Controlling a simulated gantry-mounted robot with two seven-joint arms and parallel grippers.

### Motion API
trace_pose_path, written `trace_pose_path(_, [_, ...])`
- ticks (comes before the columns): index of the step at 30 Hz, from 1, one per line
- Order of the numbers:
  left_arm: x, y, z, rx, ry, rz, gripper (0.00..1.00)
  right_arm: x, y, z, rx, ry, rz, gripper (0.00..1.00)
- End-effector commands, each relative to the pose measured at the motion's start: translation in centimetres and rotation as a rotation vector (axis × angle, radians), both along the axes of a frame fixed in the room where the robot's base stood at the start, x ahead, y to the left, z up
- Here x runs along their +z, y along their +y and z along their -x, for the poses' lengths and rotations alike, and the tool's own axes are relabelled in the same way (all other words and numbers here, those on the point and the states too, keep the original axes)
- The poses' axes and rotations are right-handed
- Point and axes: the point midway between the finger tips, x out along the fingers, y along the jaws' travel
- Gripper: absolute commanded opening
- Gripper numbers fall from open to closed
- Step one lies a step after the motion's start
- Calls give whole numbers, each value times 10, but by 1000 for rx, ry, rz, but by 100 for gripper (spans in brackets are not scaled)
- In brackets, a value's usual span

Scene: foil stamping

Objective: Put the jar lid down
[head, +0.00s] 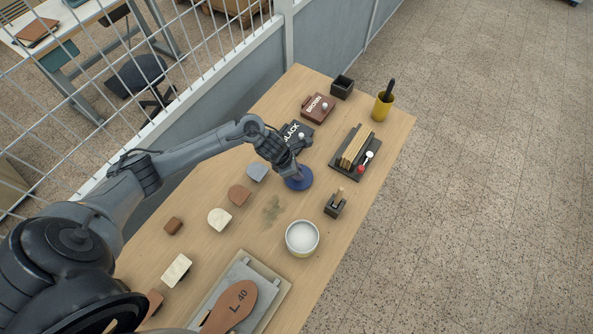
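The jar lid (303,183) is a round, dark blue disc, lying flat at or just above the wooden table, right of the middle. My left gripper (294,175) points down over its left part, and its fingertips overlap the lid. The fingers are small and dark here, so I cannot tell whether they grip the lid or only touch it. The open jar (302,239), cream-rimmed with pale contents, stands below the lid in the picture, apart from it. My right gripper is not in view.
Around the lid are a black box marked BLACK (298,135), a grey patch (257,172), a small dark holder (335,206) and a black rack (344,170). A brown box (317,107) and yellow cup (383,106) stand farther back. An insole (231,308) lies on a plate in front.

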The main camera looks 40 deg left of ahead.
Motion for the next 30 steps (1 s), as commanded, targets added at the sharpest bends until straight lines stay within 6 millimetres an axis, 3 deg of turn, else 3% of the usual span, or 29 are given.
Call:
trace_pose_path(15, [-10, 1, 0, 1, -1, -2, 0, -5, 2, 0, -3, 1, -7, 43])
trace_pose_path(16, [-9, 1, 0, 2, -1, -1, 25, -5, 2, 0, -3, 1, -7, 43])
trace_pose_path(21, [-8, 0, 0, 1, 0, 0, 49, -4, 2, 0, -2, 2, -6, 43])
trace_pose_path(30, [-7, 0, 0, 0, -1, -1, 49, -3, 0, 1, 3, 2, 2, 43])
